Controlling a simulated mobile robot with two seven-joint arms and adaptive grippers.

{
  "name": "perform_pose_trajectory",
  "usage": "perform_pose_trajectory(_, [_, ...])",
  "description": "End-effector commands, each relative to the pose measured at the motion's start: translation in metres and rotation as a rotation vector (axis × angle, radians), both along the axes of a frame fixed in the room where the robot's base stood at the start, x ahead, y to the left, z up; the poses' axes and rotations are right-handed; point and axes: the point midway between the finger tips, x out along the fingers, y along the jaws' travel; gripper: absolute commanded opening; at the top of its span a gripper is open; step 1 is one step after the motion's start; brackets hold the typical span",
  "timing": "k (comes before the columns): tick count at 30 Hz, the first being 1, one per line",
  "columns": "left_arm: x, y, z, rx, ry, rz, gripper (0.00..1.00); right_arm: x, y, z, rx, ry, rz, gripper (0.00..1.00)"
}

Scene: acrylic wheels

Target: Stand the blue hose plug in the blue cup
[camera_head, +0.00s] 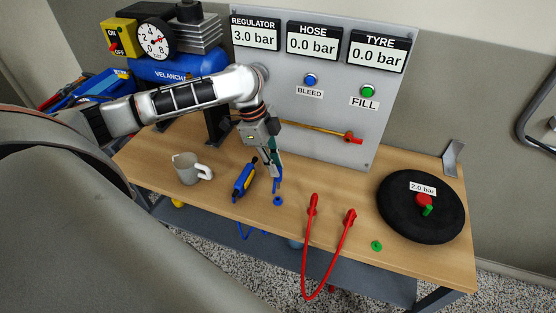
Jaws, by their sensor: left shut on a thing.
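My left gripper (273,169) points down over the middle of the bench and is shut on a slim blue piece, which looks like the blue hose plug (278,185). The fingers hide its upper part. The plug hangs about upright, just behind and above the small blue cup (277,201) on the bench top. I cannot tell whether its lower end touches the cup. My right gripper is not in view.
A blue and yellow tool (243,183) lies close left of the plug, with a white mug (187,168) farther left. Red hose ends (313,206) are at right, near a green ring (376,246) and black tyre (400,211). The gauge panel (317,130) stands behind.

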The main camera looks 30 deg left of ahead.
Motion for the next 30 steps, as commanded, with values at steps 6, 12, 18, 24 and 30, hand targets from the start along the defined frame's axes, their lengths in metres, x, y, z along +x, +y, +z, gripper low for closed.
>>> perform_pose_trajectory(6, [0.000, -0.001, 0.000, -0.001, -0.001, -0.001, 0.00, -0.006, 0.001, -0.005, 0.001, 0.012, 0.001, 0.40])
perform_pose_trajectory(12, [0.000, 0.002, 0.002, 0.004, 0.000, -0.003, 0.00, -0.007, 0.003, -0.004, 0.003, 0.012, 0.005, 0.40])
perform_pose_trajectory(18, [0.000, 0.001, -0.009, 0.004, 0.002, -0.003, 0.00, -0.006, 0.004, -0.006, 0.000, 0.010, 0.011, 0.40])
perform_pose_trajectory(24, [0.000, 0.001, -0.026, 0.004, 0.002, -0.003, 0.00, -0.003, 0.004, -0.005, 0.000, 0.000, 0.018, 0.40])
perform_pose_trajectory(30, [0.000, 0.001, -0.041, 0.004, 0.001, -0.003, 0.00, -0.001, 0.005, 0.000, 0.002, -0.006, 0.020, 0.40])
